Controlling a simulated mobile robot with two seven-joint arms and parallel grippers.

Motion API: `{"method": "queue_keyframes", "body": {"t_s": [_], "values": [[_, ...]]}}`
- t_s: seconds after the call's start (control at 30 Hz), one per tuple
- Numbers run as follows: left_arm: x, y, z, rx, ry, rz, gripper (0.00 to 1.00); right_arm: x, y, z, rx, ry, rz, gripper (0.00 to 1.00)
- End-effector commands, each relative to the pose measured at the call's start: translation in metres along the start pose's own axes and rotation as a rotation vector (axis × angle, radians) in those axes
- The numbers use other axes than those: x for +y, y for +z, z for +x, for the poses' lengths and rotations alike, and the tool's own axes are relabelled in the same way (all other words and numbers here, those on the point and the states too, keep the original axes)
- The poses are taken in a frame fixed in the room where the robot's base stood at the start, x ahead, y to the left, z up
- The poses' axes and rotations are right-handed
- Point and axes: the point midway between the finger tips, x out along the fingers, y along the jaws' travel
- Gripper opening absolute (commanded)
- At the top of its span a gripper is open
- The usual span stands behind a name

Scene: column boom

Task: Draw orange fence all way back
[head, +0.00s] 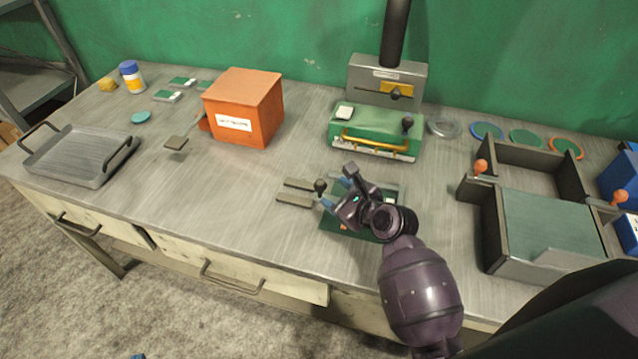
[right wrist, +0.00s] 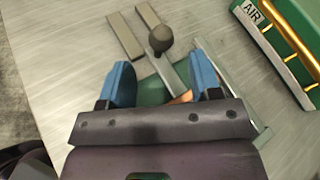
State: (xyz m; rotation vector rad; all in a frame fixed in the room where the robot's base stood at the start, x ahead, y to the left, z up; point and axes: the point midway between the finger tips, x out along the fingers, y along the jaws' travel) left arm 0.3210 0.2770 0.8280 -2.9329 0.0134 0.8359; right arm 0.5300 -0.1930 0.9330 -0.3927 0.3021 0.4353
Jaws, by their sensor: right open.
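A small green fixture (head: 335,226) lies at the table's middle front, largely hidden under my right gripper. An orange piece, perhaps the fence, shows on it in the head view (head: 344,227) and between my fingers in the right wrist view (right wrist: 181,98); most of it is hidden. A black ball knob (head: 320,186) stands by a grey bar of the fixture. My right gripper (head: 337,187) is open over the fixture. In the right wrist view the knob (right wrist: 160,38) is just beyond the gap between the blue fingers (right wrist: 163,76), not visibly gripped. My left gripper is not identifiable.
Two flat grey bars (head: 296,200) lie left of the knob. A green press (head: 375,130) with a brass handle stands behind. An orange box (head: 243,108) and grey tray (head: 80,155) are left. Bare tabletop lies left of the fixture.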

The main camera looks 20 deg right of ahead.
Motion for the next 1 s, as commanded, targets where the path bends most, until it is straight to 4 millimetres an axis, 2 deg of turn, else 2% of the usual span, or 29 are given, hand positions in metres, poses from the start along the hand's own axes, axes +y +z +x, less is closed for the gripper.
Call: {"method": "queue_keyframes", "body": {"t_s": [0.03, 0.2, 0.4, 0.6, 0.87, 1.0], "values": [[0.0, 0.002, 0.001, -0.001, 0.0, 0.0, 0.0, 0.0, 0.0, 0.011, 0.0, 0.002, -0.002, 0.58], [0.001, 0.003, 0.005, 0.003, 0.001, 0.001, 0.0, 0.0, -0.001, 0.039, 0.001, 0.001, -0.003, 0.58], [0.001, 0.003, 0.008, 0.007, 0.002, 0.002, 0.0, 0.0, -0.001, 0.062, 0.001, 0.0, -0.003, 0.58], [0.002, 0.002, 0.009, 0.01, 0.003, 0.002, 0.0, 0.0, 0.0, 0.071, 0.001, 0.0, -0.003, 0.58], [0.002, 0.001, 0.009, 0.011, 0.003, 0.002, 0.0, 0.0, 0.0, 0.071, 0.001, 0.0, -0.003, 0.58], [0.002, 0.002, 0.009, 0.01, 0.003, 0.002, 0.0, 0.0, 0.0, 0.071, 0.001, 0.0, -0.003, 0.37]]}}
